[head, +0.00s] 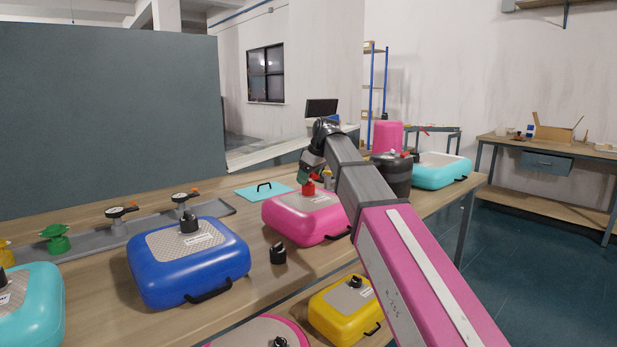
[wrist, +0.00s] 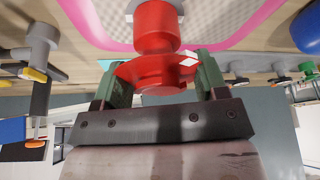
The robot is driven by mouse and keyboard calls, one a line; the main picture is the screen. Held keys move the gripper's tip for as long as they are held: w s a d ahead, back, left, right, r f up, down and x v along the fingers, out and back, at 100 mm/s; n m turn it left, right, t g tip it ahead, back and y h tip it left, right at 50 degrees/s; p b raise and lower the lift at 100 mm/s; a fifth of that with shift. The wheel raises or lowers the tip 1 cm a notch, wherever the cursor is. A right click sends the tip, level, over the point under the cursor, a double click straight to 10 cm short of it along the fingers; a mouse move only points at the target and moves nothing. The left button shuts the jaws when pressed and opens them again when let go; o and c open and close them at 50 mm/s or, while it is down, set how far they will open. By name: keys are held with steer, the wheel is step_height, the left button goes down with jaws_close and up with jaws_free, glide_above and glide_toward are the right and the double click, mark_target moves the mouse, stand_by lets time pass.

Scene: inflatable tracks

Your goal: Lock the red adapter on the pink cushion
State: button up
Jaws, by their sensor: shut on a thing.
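The pink cushion (head: 285,220) lies on the wooden table, with a grey textured patch on top. In the wrist view its pink edge (wrist: 88,22) and patch (wrist: 215,22) fill the top of the picture. The red adapter (head: 309,188) is over the patch; in the wrist view (wrist: 156,28) its narrow end meets a grey ring at the top edge. I cannot tell whether it is locked there. My gripper (head: 308,174) is shut on the adapter's wide flange, with its green fingers on both sides in the wrist view (wrist: 162,80).
A grey tray (head: 150,226) holds several adapters, including a green one (head: 56,238). A dark canister (head: 393,176) and turquoise cushion (head: 445,172) stand right. A yellow cushion (head: 335,318) is lower.

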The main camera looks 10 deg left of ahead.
steer(key=shift+n+g, duration=0.5)
steer(key=shift+n, duration=0.9)
steer(key=o, duration=1)
steer(key=shift+r, duration=0.15)
steer(key=v, duration=1)
steer(key=shift+d+r, duration=0.2)
